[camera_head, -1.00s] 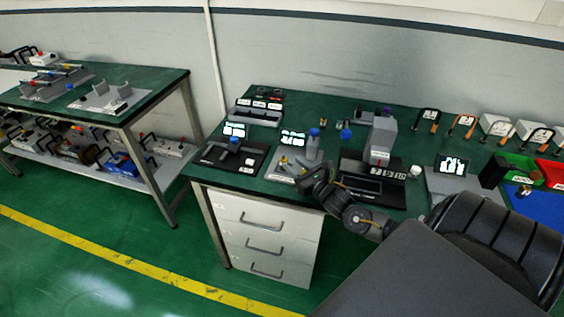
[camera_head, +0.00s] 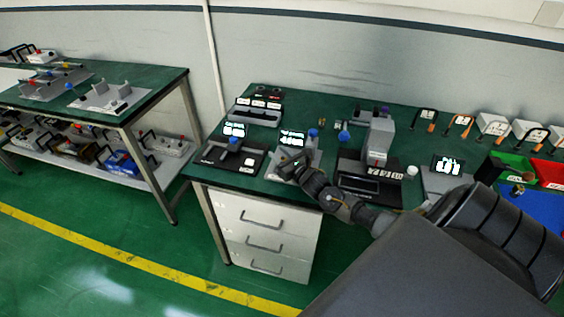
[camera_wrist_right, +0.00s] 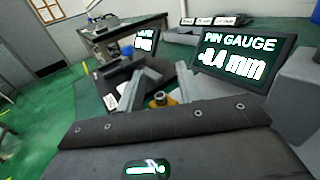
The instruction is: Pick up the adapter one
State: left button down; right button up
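A small brass piece with a dark centre, which looks like an adapter (camera_wrist_right: 161,99), shows in the right wrist view, at the pin gauge station. My right gripper (camera_wrist_right: 158,88) has its two grey fingers apart, one on each side of the piece. Whether they touch it I cannot tell. In the head view my right gripper (camera_head: 294,167) reaches over the pin gauge station (camera_head: 283,174), and the brass piece is hidden or too small there. Which adapter counts as one is not marked. My left gripper is not in view.
The pin gauge screen (camera_wrist_right: 240,58) stands close right of the fingers and reads about -0.4 mm. A caliper station (camera_head: 232,152) is to the left, and a grey press-like device (camera_head: 379,140) to the right. Green and red bins (camera_head: 518,166) sit at the far right.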

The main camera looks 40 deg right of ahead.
grip_shut()
dwell(0.3)
